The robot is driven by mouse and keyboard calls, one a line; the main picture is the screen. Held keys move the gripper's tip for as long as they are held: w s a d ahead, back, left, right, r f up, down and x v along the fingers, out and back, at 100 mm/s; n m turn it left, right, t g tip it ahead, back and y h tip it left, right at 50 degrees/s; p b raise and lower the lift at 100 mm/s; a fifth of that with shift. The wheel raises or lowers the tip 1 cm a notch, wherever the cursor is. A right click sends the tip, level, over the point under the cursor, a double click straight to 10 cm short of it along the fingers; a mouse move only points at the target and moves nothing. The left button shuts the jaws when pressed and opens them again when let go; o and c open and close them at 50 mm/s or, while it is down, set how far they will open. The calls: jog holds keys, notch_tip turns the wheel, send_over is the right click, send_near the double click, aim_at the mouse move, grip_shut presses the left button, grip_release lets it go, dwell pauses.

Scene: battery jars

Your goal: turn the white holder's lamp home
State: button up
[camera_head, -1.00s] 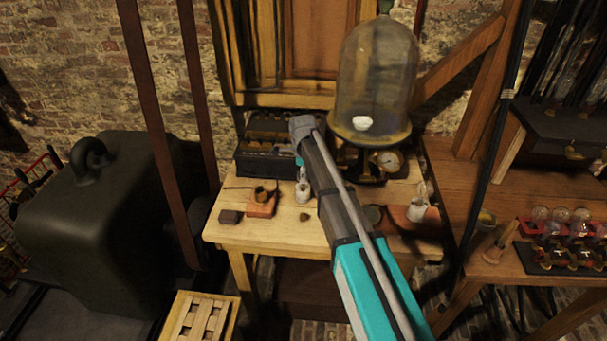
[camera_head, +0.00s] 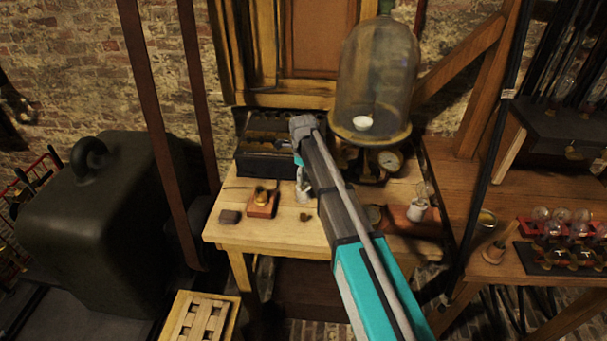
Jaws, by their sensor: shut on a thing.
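A small white holder (camera_head: 303,191) stands upright on the light wooden table, directly below my gripper (camera_head: 298,160). My gripper points down over it and is shut on the lamp, which is mostly hidden by the fingers and the arm; only a small pale bit shows above the holder. I cannot tell how deep the lamp sits in the holder. A second white holder (camera_head: 418,211) with a clear glass lamp stands on a reddish-brown board at the table's right.
Behind stands a dark jar crate (camera_head: 268,150). A glass bell jar (camera_head: 377,75) stands at the back right. The table's front left (camera_head: 270,235) is clear.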

jog(key=shift+m, duration=1.2)
jog(key=shift+m, duration=2.8)
jog(key=o, duration=1.3)
jog(key=shift+n, duration=0.5)
